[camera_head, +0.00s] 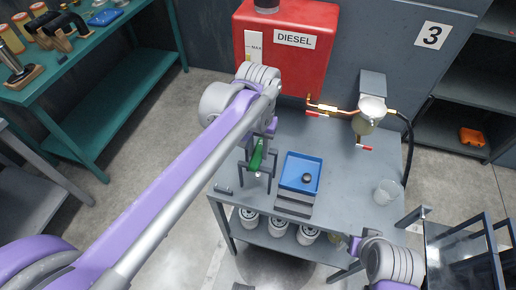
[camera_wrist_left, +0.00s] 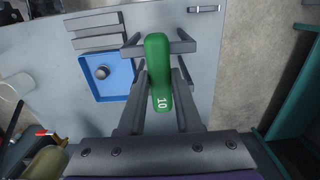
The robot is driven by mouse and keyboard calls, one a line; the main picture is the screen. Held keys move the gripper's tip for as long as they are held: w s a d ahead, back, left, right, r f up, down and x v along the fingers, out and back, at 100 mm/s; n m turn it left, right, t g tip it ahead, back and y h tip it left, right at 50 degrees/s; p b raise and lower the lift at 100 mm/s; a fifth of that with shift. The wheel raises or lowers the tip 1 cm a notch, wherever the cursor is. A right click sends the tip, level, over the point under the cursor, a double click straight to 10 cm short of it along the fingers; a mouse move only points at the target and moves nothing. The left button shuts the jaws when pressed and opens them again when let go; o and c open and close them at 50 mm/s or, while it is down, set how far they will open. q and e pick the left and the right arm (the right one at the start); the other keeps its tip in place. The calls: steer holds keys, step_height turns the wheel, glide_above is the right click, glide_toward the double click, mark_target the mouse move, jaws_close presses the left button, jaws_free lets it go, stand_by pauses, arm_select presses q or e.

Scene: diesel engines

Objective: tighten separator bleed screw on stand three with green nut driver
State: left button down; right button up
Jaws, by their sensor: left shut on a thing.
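My left gripper (camera_head: 258,168) is shut on the green nut driver (camera_head: 256,154), above the left part of the grey stand top (camera_head: 340,200). In the left wrist view, the driver's green handle (camera_wrist_left: 158,75), marked 10, lies between the fingers of my left gripper (camera_wrist_left: 160,85); its shaft is hidden there. The separator (camera_head: 370,115), with a pale top and a cloudy bowl, is mounted at the back right of the stand, under the sign 3 (camera_head: 433,36). The driver is apart from it. I cannot make out the bleed screw. My right gripper is not visible.
A blue tray (camera_head: 289,182) with a dark round part stands right of my left gripper. A clear beaker (camera_head: 386,192) stands at right. A red diesel tank (camera_head: 310,75), copper pipe (camera_head: 335,109) and black hose (camera_head: 409,150) surround the separator.

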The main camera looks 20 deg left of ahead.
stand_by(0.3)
arm_select(q)
steer(key=shift+w+r+p, duration=0.1)
steer(key=shift+r+p, duration=1.2)
steer(key=shift+r, duration=1)
step_height(320, 180, up, 7)
steer(key=p, duration=0.3)
step_height(320, 180, up, 4)
steer(key=r, duration=0.1)
glide_above(258, 151)
steer(key=shift+f, duration=0.25)
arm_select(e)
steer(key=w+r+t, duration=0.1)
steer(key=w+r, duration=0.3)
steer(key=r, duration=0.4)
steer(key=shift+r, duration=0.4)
arm_select(q)
steer(key=shift+f, duration=0.1)
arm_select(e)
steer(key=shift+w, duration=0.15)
